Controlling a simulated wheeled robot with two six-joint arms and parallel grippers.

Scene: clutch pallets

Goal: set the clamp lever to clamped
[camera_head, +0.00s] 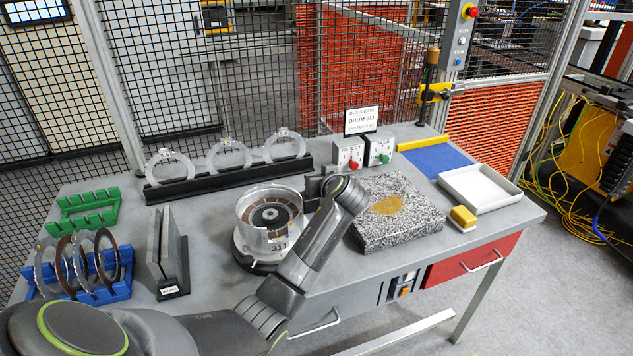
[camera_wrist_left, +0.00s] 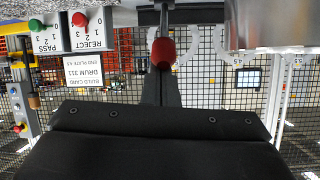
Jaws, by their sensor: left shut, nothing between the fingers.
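A red knob on a dark stem (camera_wrist_left: 163,52), which looks like the clamp lever, shows straight ahead of my fingers there. In the head view my arm hides it. My left gripper (camera_head: 317,186) is just right of the drum. In the wrist view its fingers (camera_wrist_left: 161,82) are shut and empty, close to the knob; contact cannot be told. My right gripper is out of view.
PASS and REJECT boxes (camera_head: 348,153) and a build card (camera_head: 361,120) stand behind. A granite block (camera_head: 400,225) lies right of my arm, with a white tray (camera_head: 480,188) and yellow block (camera_head: 462,218) beyond. Upright grey plates (camera_head: 165,250) and a blue rack (camera_head: 115,290) stand left.

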